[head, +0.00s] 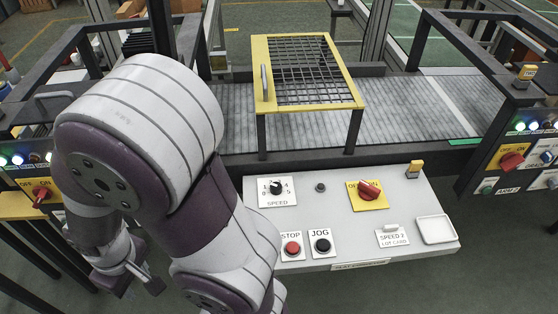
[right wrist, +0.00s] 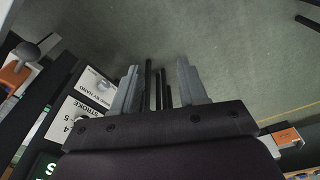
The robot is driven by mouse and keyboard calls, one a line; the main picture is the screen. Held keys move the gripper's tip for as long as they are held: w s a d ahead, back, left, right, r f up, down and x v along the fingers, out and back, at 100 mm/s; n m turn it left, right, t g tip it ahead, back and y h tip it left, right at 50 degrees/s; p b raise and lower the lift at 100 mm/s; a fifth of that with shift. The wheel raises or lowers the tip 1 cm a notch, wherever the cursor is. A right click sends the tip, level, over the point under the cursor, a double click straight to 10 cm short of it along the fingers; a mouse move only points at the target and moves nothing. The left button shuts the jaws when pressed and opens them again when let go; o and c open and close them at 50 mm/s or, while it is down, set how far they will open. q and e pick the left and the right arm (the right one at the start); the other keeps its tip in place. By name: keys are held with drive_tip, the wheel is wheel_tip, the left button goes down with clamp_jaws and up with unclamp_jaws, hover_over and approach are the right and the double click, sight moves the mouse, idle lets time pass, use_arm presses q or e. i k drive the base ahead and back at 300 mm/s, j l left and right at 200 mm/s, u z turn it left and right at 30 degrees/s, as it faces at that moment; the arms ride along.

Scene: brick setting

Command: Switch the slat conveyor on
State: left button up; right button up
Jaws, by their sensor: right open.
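The slat conveyor (head: 400,112) runs left to right with a grey slatted bed. Its sloping control panel (head: 330,240) stands in front. A red rotary switch (head: 369,189) sits on a yellow plate whose OFF/ON lettering is partly covered by the handle; I cannot tell its setting for certain. The panel also has a SPEED knob (head: 276,187), a red STOP button (head: 292,248) and a black JOG button (head: 322,245). My right gripper (head: 137,279) is low at the left, away from the panel. In the right wrist view it (right wrist: 158,88) is open and empty above the floor. My left gripper is out of view.
A yellow-framed mesh guard (head: 308,70) stands over the conveyor. A card reading SPEED 3 (head: 393,236) and a white tray (head: 436,229) are at the panel's right. Neighbouring panels have similar red switches at left (head: 42,194) and right (head: 511,160).

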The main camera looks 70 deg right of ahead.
sight(367, 192)
drive_tip(key=z, duration=3.25)
drive_tip(key=i+l, duration=0.25)
drive_tip(key=l, duration=0.2)
drive_tip(key=i+l, duration=0.25)
drive_tip(key=l, duration=0.15)
drive_tip(key=i+l, duration=0.25)
drive_tip(key=l, duration=0.2)
